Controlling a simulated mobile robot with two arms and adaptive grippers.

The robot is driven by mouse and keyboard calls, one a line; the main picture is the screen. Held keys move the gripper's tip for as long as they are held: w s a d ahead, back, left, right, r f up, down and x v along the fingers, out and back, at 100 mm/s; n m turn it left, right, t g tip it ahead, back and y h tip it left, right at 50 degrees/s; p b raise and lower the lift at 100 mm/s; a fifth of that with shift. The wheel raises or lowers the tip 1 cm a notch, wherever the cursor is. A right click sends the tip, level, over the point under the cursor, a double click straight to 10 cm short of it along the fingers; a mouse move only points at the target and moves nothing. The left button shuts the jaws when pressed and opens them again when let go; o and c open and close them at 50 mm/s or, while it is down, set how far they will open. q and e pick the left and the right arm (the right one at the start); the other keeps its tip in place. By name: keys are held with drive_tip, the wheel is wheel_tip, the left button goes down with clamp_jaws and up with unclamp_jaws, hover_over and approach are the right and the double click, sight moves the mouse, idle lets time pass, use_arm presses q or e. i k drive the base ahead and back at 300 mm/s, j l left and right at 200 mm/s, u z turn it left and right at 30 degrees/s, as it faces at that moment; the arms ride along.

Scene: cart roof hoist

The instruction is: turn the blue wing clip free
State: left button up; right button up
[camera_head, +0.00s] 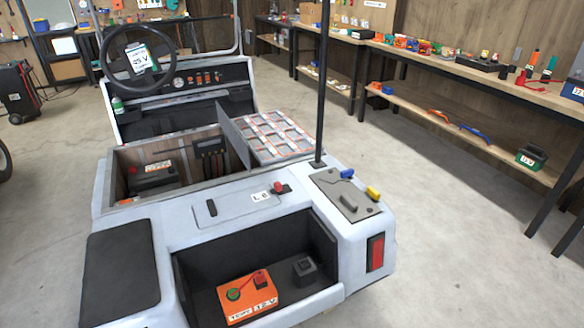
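A small blue wing clip (347,174) sits on the dark grey plate (333,187) at the cart's rear right corner, close to the foot of the black upright post (322,90). A yellow clip (373,193) sits on the same plate, nearer the outer edge. A dark grey block or handle (349,202) lies between them and the front of the plate. Whether the blue clip is tight or loose cannot be told. Neither of my grippers shows in the head view.
The white cart body (235,205) has a red knob (278,188) on its rear deck and an open bay with an orange 12 V box (248,298). A divided tray (272,137) stands left of the post. Floor right of the cart is clear up to the workbench (480,80).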

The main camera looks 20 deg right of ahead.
sight(349, 173)
drive_tip(key=i+l+u, duration=0.15)
drive_tip(key=l+u, duration=1.1)
drive_tip(key=l, duration=0.15)
